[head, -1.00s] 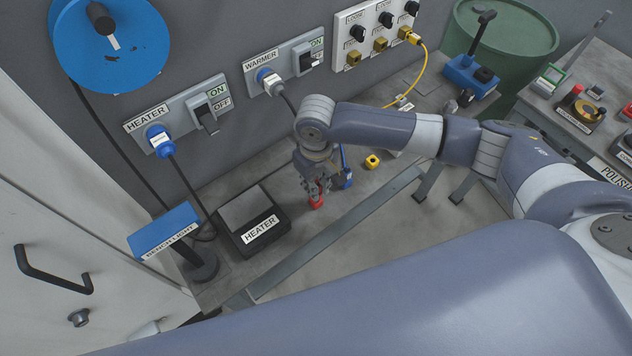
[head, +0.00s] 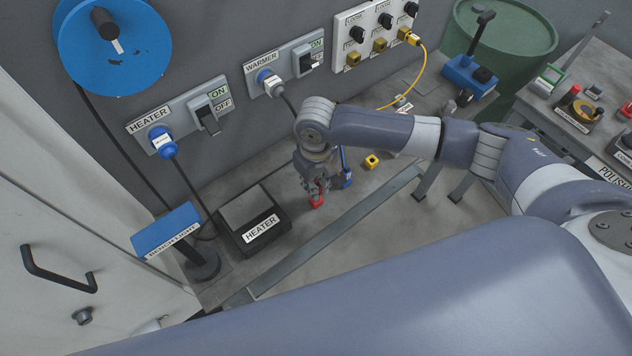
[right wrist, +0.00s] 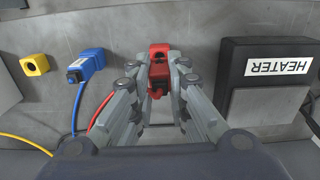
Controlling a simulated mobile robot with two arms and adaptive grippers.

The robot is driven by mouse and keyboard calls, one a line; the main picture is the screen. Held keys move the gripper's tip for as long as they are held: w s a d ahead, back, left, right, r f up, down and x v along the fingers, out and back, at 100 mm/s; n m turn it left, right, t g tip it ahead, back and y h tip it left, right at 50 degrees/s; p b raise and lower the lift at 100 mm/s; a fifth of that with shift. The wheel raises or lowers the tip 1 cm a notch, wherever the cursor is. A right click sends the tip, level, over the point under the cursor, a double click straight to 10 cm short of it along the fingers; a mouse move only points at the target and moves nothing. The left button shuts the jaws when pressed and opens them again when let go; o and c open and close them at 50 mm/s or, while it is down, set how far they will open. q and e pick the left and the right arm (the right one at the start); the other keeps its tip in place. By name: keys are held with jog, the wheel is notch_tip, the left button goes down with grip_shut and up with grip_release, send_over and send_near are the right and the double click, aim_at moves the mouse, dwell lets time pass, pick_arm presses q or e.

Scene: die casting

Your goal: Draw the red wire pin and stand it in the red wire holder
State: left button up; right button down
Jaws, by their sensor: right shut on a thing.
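My right gripper (head: 317,190) points down over the bench and is shut on the red wire pin (right wrist: 158,76), which sits between its fingertips in the right wrist view. A red wire (right wrist: 101,112) runs away from it to the lower left. The red wire holder (right wrist: 160,52), a small red block, lies right at the fingertips. It also shows below the gripper in the head view (head: 316,202). The pin and holder appear to touch or overlap; I cannot tell how deep the pin sits. My left gripper is not in view.
The blue holder with its pin (right wrist: 86,64) and the yellow holder (right wrist: 34,65) stand beside the gripper. The black heater (head: 252,221) is on the other side. A yellow wire (head: 424,62) is plugged into the wall panel (head: 367,17). A metal strip (head: 330,240) edges the bench.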

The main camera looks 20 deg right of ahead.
jog(key=shift+f, duration=1.6)
dwell(0.3)
jog(key=c, duration=1.5)
grip_release()
jog(key=shift+o, duration=0.2)
notch_tip(320, 180, up, 12)
